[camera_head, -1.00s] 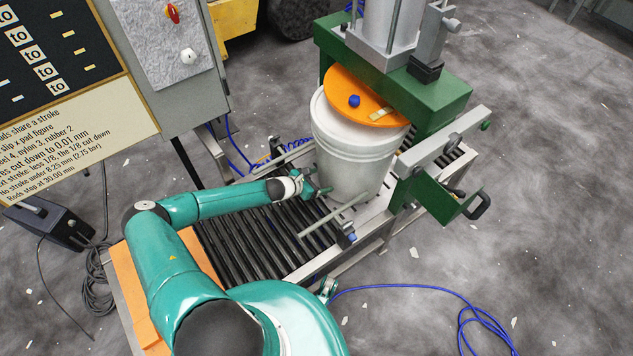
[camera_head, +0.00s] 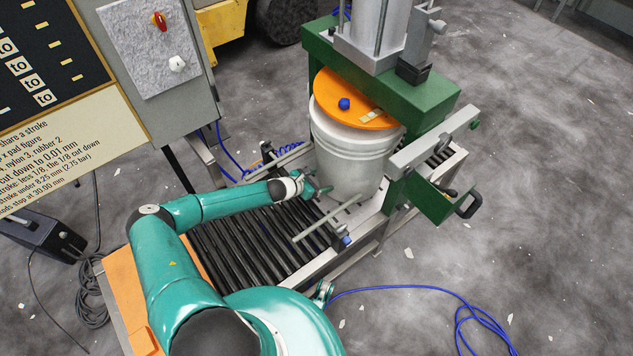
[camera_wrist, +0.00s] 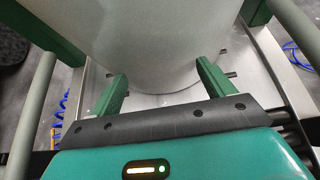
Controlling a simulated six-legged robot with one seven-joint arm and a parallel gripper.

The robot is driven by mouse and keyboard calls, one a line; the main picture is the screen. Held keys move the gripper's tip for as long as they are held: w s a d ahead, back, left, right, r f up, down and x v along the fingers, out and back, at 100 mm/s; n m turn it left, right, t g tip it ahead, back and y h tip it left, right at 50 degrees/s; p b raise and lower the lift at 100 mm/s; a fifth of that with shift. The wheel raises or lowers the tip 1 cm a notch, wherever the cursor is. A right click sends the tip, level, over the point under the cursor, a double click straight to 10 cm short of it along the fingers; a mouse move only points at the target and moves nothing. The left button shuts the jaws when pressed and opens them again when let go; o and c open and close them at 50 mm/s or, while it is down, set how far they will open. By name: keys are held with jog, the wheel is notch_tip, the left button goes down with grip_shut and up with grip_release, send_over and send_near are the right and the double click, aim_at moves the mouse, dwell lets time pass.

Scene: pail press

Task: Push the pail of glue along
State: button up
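My gripper (camera_head: 318,188) is low at the pail's near left side. In the wrist view my gripper (camera_wrist: 162,88) is open, its two green fingers spread apart. The pail (camera_wrist: 160,45) fills the space ahead, and the fingertips appear to meet its wall; exact contact is hard to tell. Nothing is held between the fingers.
Pale guide rods (camera_head: 328,218) flank the rollers near the pail. The green press frame (camera_head: 400,75) stands over the conveyor, with a green side bracket (camera_head: 428,195) on the right. A grey control box (camera_head: 150,60) and sign board stand at left. A blue hose (camera_head: 420,287) lies on the floor.

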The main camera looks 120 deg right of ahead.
aim_at(323, 177)
jog(key=shift+s+d, duration=0.2)
jog(key=shift+s, duration=1.15)
jog(key=shift+s+r, duration=0.1)
jog(key=shift+s, duration=0.05)
jog(key=shift+s, duration=0.15)
jog(key=shift+w+r, duration=0.15)
jog(key=shift+w, duration=0.1)
jog(key=shift+w+a+r, duration=0.25)
jog(key=shift+w+r, duration=0.9)
jog(key=shift+w+a+r, duration=0.25)
jog(key=shift+w+r, duration=0.9)
